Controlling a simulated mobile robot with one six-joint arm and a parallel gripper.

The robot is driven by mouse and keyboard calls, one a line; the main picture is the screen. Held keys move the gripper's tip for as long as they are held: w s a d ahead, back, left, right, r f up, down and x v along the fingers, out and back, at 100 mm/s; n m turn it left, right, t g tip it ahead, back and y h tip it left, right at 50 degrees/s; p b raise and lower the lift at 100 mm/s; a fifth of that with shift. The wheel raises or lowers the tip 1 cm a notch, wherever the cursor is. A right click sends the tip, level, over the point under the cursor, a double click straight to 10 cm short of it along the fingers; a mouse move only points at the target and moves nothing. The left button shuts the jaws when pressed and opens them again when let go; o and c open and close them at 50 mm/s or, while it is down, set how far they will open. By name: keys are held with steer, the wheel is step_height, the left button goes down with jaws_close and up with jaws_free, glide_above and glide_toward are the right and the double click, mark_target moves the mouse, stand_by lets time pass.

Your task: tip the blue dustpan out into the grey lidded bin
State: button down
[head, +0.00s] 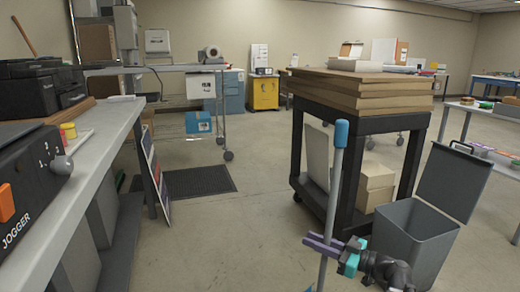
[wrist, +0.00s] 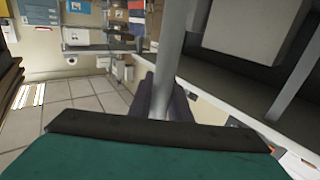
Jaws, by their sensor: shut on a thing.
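My gripper (head: 323,244), with purple fingers, is shut on the long grey handle of the blue dustpan (head: 331,195). The handle stands nearly upright, leaning slightly, with a blue cap on top. Only a blue sliver shows at the bottom edge of the head view; the pan and its contents are out of sight. In the wrist view the handle (wrist: 171,45) runs up from between the dark fingers. The grey lidded bin (head: 412,247) stands on the floor just right of my gripper. Its lid (head: 453,182) is raised, leaning back to the right.
A black cart (head: 352,124) stacked with brown boards stands behind the handle and bin. A long bench (head: 103,130) with a jogger machine (head: 45,185) lines the left. Tables (head: 480,110) stand at right. The floor (head: 240,235) between bench and cart is clear, with a dark mat (head: 198,181) farther back.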

step_height(320, 180, up, 24)
steer(key=p, duration=3.1)
steer(key=shift+r+p, duration=0.25)
steer(key=shift+p, duration=0.15)
steer(key=shift+r, duration=0.1)
step_height(320, 180, up, 17)
steer(key=p, duration=1.7)
steer(key=shift+d, duration=0.2)
